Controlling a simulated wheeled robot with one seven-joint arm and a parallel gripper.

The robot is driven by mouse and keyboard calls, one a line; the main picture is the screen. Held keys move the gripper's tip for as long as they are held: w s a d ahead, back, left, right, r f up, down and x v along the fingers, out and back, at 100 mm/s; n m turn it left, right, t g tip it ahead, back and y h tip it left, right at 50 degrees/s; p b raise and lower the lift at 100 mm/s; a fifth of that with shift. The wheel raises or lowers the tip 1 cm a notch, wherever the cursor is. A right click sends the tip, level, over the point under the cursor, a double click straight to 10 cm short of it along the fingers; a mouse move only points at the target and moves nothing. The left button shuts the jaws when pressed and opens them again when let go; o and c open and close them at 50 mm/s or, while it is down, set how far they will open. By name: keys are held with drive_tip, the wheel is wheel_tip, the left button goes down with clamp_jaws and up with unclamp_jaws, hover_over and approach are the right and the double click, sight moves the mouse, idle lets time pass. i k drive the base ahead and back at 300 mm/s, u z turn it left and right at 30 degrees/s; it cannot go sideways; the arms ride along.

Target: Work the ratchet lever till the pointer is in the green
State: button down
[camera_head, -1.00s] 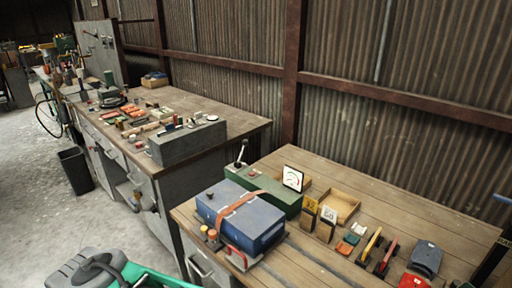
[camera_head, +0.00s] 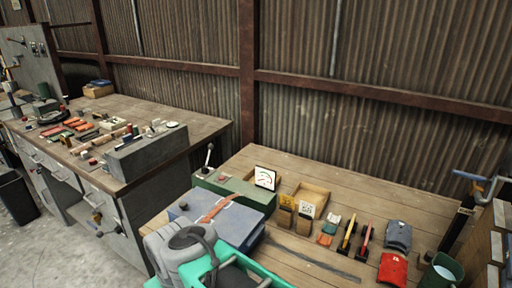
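A ratchet lever (camera_head: 209,156) with a dark knob stands upright at the left end of a green box (camera_head: 228,190) on the wooden workbench. A white dial gauge (camera_head: 265,178) stands at the right end of that box. It has a coloured arc with green and red, but the pointer is too small to read. The lever and gauge are not covered by anything.
A blue case with an orange strap (camera_head: 222,221) lies in front of the green box. Wooden trays (camera_head: 311,196), tools and red and blue cloth-like items (camera_head: 393,270) lie to the right.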

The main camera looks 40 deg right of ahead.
sight(210, 146)
drive_tip(key=z, duration=0.05)
drive_tip(key=i, duration=1)
drive_tip(key=u, duration=0.05)
